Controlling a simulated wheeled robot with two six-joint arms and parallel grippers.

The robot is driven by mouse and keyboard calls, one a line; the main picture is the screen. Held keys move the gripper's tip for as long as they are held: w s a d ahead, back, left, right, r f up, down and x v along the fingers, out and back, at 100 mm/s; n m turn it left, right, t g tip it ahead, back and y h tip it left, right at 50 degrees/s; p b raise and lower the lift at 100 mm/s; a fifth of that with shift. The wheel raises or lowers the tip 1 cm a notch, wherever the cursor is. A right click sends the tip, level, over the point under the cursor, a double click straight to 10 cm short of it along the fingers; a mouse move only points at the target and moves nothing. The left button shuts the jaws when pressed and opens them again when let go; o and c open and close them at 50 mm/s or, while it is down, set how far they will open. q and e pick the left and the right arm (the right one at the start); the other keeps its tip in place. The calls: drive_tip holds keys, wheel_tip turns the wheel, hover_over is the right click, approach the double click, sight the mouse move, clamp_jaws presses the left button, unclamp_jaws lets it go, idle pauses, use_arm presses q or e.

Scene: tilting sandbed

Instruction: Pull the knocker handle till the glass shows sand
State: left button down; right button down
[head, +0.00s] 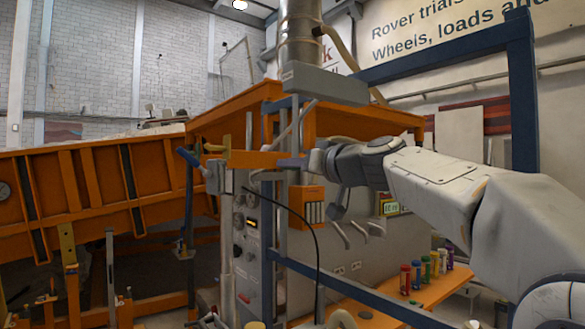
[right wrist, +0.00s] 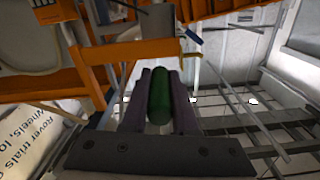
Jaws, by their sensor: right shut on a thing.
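My right gripper (head: 292,163) reaches in from the right to the front of the orange hopper frame. In the right wrist view its two dark fingers (right wrist: 160,98) are shut on a rounded green grip (right wrist: 160,93), which I take as the knocker handle. The grip lies between the fingers, pointing toward the orange bar. In the head view the grip is hidden by the gripper. I cannot pick out the glass or any sand in it with certainty. My left gripper is not in view.
A blue-ended lever (head: 188,157) sticks out left of the orange hopper frame (head: 255,105). A grey panel with knobs (head: 239,220) stands below, with a black cable hanging before it. Coloured bottles (head: 426,268) stand on an orange shelf. Blue rails (head: 400,302) cross the lower front.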

drive_tip(key=shift+w+f, duration=0.1)
drive_tip(key=shift+f, duration=0.35)
drive_tip(key=c, duration=0.7)
unclamp_jaws()
drive_tip(key=shift+c, duration=0.2)
drive_tip(key=shift+o, duration=0.3)
drive_tip(key=shift+r, duration=0.1)
drive_tip(key=shift+d+r, duration=0.1)
drive_tip(key=b+v, duration=0.5)
drive_tip(key=v, duration=0.5)
drive_tip(key=shift+s+b, duration=0.25)
drive_tip(key=shift+b, duration=0.05)
